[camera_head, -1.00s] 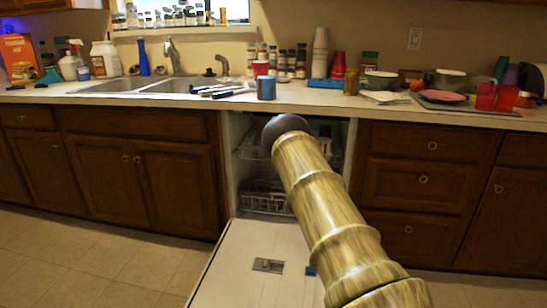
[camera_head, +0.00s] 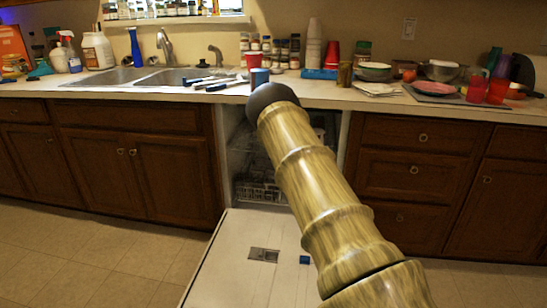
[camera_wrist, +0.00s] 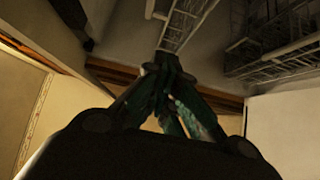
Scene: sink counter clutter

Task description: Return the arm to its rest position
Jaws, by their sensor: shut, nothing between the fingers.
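My arm (camera_head: 325,190), with a wood-like surface, reaches from the lower right to a dark rounded end (camera_head: 272,97) in front of the open dishwasher and the counter edge. My gripper is hidden behind the arm in the head view. In the wrist view my gripper (camera_wrist: 165,62) has its dark greenish fingers together at the tips, with nothing between them. Wire racks appear beyond the fingertips.
The dishwasher door (camera_head: 225,265) lies open, with a small blue block (camera_head: 305,260) on it. A wire rack (camera_head: 258,185) is inside. Floor (camera_head: 90,255) at left is clear.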

